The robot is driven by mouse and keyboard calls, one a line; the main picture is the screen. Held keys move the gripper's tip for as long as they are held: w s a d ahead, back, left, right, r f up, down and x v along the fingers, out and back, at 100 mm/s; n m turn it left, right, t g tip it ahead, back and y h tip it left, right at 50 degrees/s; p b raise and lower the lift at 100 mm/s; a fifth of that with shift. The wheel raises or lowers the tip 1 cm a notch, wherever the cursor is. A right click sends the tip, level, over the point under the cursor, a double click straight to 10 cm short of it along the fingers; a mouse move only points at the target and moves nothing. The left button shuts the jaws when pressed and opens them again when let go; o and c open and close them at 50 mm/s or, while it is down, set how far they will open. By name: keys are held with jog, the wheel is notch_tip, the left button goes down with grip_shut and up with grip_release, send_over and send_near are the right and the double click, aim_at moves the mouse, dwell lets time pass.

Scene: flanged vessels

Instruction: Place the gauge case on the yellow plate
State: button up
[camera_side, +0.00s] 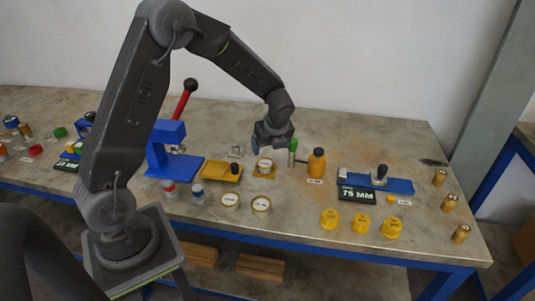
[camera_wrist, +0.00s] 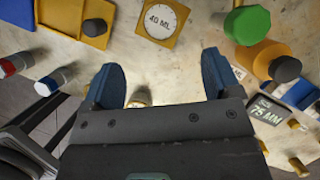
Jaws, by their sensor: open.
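A round gauge case (camera_side: 264,165) with a white face and gold rim sits on a square yellow plate (camera_side: 263,177). Two similar round white-faced cases lie on the bench in front, one on the left (camera_side: 230,200) and one on the right (camera_side: 261,205).
A yellow tray (camera_side: 221,170) with a black knob and a blue press (camera_side: 167,155) with a red lever stand left. A green-capped item (camera_side: 292,150) and yellow bottle (camera_side: 316,163) stand close right. Yellow caps (camera_side: 361,221) and a blue "75 MM" gauge stand (camera_side: 385,184) are farther right.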

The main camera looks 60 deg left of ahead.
jog(key=s+d+r+n+t+h, duration=0.1)
jog(key=s+d+r+n, duration=0.35)
jog(key=r, duration=0.25)
jog(key=s+d+r+n+t+h, duration=0.1)
jog(key=s+d+r+n, duration=0.35)
jog(key=r, duration=0.35)
jog(key=s+d+r+n+t+h, duration=0.1)
jog(key=s+d+r+n, duration=0.1)
jog(key=s+n, duration=0.3)
jog(key=s+d+r+n+t+h, duration=0.1)
jog(key=s+d+n, duration=0.3)
jog(key=s+n, duration=0.2)
jog(key=s, duration=0.2)
jog(key=shift+s+d+r+t, duration=0.3)
jog(key=shift+s+d+r, duration=0.05)
jog(key=shift+d, duration=0.05)
